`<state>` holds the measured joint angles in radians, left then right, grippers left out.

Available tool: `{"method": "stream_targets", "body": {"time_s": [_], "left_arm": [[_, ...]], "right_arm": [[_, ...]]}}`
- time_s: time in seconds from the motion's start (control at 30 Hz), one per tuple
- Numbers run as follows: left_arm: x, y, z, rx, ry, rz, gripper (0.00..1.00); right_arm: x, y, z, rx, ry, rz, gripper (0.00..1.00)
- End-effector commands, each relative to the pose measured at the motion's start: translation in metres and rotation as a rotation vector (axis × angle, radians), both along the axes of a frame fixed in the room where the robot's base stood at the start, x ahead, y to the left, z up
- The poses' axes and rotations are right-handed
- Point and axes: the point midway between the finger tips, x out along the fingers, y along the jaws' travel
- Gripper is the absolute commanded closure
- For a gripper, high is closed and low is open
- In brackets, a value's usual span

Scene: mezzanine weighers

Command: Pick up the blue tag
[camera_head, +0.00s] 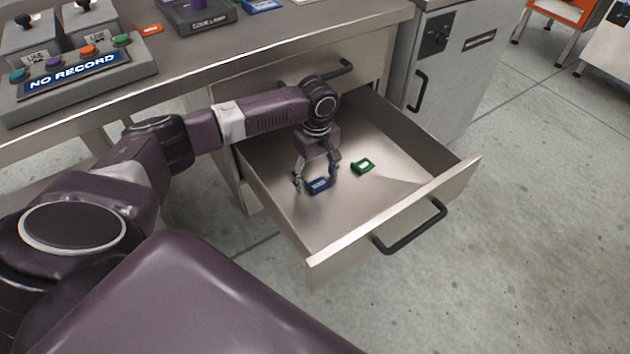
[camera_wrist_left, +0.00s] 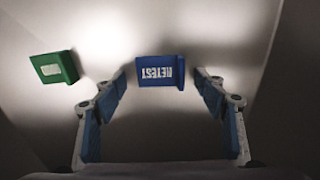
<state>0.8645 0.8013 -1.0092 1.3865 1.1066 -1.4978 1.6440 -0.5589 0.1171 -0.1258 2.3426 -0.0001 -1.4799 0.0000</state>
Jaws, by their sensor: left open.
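The blue tag (camera_head: 318,185) lies on the floor of the open drawer (camera_head: 330,225). In the left wrist view the blue tag (camera_wrist_left: 160,71) carries white lettering that reads RETEST, upside down. My left gripper (camera_head: 316,182) is down inside the drawer, open, right over the blue tag. In the left wrist view its two fingers (camera_wrist_left: 160,85) stand on either side of the tag, with gaps between tag and fingers. My right gripper is not in view.
A green tag (camera_head: 363,166) lies in the drawer to the right of the blue one; it also shows in the left wrist view (camera_wrist_left: 54,68). The drawer walls surround my gripper. A counter (camera_head: 250,45) with a NO RECORD panel (camera_head: 75,75) stands above and behind.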

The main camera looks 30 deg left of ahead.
Motion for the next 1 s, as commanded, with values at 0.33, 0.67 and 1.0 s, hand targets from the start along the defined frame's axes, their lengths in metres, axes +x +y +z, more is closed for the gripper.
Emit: {"method": "stream_targets", "body": {"time_s": [0.33,0.67,1.0], "left_arm": [[-0.0003,-0.0001,0.0001,0.0,0.001,0.0,0.62],[-0.0005,-0.0004,-0.0007,-0.001,0.001,-0.001,0.88],[-0.0004,-0.0005,-0.0008,-0.001,0.001,-0.001,1.0]], "right_arm": [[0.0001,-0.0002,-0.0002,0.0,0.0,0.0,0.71],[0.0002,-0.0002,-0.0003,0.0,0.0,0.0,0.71],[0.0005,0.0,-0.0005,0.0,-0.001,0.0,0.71]]}}
